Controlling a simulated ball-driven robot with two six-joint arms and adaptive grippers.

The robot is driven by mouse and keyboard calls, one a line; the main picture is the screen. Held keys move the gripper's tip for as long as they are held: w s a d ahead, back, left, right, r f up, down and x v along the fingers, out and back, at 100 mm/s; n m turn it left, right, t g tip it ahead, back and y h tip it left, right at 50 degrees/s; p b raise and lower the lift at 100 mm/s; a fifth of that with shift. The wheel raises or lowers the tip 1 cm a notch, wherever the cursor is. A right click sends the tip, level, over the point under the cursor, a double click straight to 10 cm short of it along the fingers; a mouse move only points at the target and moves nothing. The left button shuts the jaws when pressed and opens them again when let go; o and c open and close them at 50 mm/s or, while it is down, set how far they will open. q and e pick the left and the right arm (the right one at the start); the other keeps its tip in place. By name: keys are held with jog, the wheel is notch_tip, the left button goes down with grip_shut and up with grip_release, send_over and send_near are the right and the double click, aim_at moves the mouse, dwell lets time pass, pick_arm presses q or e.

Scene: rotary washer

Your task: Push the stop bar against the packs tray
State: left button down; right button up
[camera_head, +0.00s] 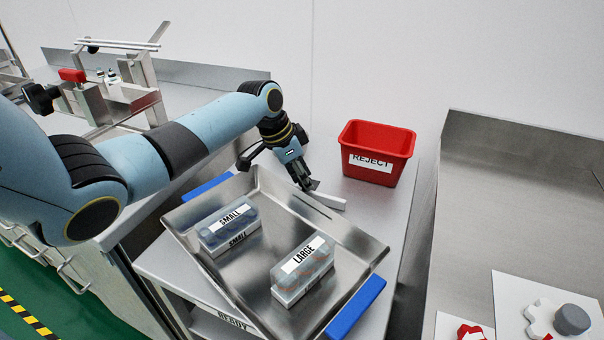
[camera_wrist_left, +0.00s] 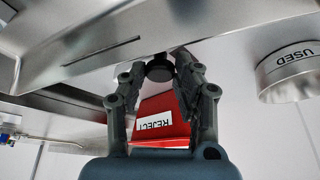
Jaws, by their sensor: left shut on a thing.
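The packs tray (camera_head: 345,235) is a shallow steel tray with blue end handles on the steel table. It holds a pack box marked SMALL (camera_head: 229,226) and one marked LARGE (camera_head: 303,270). The stop bar (camera_head: 329,201) is a short pale bar by the tray's far edge; much of it is hidden by my gripper. I cannot tell whether it touches the tray. My left gripper (camera_head: 311,187) reaches down there from above. In the left wrist view its fingers (camera_wrist_left: 160,80) close around a dark round knob (camera_wrist_left: 160,67), apparently the bar's. My right gripper is not in view.
A red REJECT bin (camera_head: 378,152) stands just behind the bar. A steel counter (camera_head: 520,190) with white boards is at the right. A steel fixture with a red part (camera_head: 73,75) stands at the left. A USED container (camera_wrist_left: 290,72) shows in the wrist view.

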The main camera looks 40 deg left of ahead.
pick_arm(q)
jog(key=shift+w, duration=0.1)
jog(key=c, duration=1)
grip_release()
jog(key=shift+r, duration=0.1)
jog(key=v, duration=1.1)
jog(key=shift+s+a+r, duration=0.15)
jog(key=shift+s+r, duration=0.1)
jog(key=shift+r, duration=0.1)
jog(key=shift+f, duration=0.1)
